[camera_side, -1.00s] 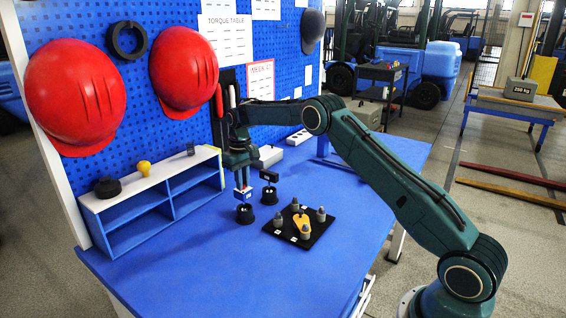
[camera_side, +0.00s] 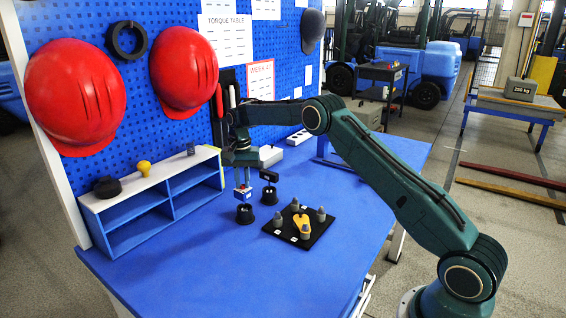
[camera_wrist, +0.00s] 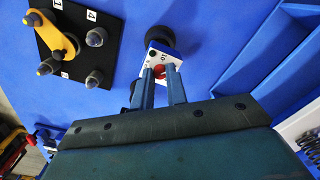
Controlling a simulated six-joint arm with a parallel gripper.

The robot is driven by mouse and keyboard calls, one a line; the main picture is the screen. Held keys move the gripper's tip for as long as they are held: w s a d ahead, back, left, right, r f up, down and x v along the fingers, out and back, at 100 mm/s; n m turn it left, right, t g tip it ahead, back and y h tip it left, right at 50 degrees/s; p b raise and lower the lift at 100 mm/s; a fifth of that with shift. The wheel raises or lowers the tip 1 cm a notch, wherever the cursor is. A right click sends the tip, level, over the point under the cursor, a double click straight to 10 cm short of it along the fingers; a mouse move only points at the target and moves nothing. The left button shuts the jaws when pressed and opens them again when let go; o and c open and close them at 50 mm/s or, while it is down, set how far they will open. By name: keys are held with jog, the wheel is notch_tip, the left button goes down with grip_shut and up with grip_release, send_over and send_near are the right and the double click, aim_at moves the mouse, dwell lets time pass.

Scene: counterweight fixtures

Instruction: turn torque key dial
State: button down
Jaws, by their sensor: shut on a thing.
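My gripper (camera_side: 242,186) points down over the blue bench and is shut on a small blue-and-white head (camera_side: 244,195), which I take for the dial. In the wrist view the gripper (camera_wrist: 161,72) has its two fingers on either side of a red part of this head. The head's white face (camera_wrist: 165,54) carries a "10" marking, partly covered by the fingers. The head sits above a round black base (camera_side: 245,214); I cannot tell how they join. A second round black base with a black head (camera_side: 269,177) stands just behind to the right.
A black plate (camera_side: 273,230) with several grey posts, number labels and a yellow pointer (camera_side: 301,224) lies to the right. A blue shelf with a white top (camera_side: 130,190) stands left. A pegboard with red helmets (camera_side: 185,70) rises behind. The bench front is clear.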

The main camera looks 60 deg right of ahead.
jog(key=shift+m, duration=1)
jog(key=c, duration=1.4)
grip_release()
jog(key=shift+r, duration=6.9)
jog(key=shift+r, duration=0.1)
